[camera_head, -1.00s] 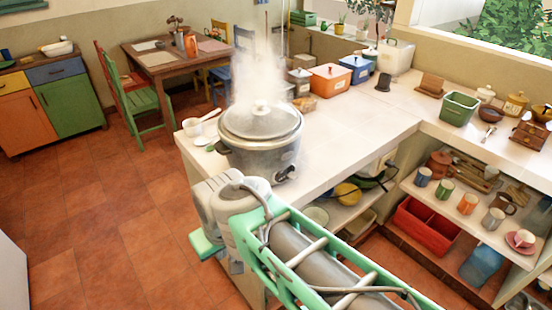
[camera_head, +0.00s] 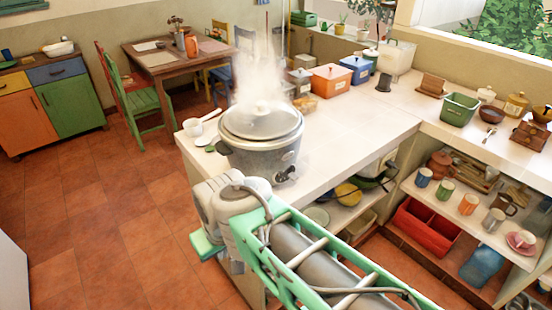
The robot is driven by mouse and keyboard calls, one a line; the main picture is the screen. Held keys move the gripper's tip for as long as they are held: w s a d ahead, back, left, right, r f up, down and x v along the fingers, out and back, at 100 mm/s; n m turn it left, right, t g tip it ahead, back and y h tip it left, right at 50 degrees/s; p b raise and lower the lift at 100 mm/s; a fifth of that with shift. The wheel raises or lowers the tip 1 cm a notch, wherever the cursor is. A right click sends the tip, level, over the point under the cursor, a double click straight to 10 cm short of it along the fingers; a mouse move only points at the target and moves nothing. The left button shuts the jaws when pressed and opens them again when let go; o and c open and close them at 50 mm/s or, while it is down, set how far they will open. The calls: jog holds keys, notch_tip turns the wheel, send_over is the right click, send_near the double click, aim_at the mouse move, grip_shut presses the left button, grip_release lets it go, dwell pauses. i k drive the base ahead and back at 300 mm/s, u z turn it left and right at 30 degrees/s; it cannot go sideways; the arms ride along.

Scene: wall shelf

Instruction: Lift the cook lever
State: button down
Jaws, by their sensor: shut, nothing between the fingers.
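A grey rice cooker (camera_head: 258,158) with a domed lid stands upright near the left end of the white counter. Steam rises above its lid. A dark control area (camera_head: 287,163) shows at the lower right of its body. The cook lever is too small to make out clearly there, so I cannot tell its position. My grey and green arm comes in from the lower right, and its bend is just in front of and below the cooker. My gripper does not show; the arm's links hide it or it is out of frame.
The white counter (camera_head: 350,140) is clear to the right of the cooker. Orange (camera_head: 331,78) and blue boxes stand behind. Shelves below hold mugs and a red crate (camera_head: 425,228). Open tiled floor lies left.

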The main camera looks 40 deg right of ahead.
aim_at(292, 176)
jog(key=u, duration=1.3)
jog(key=k, duration=0.7)
jog(key=z, duration=0.7)
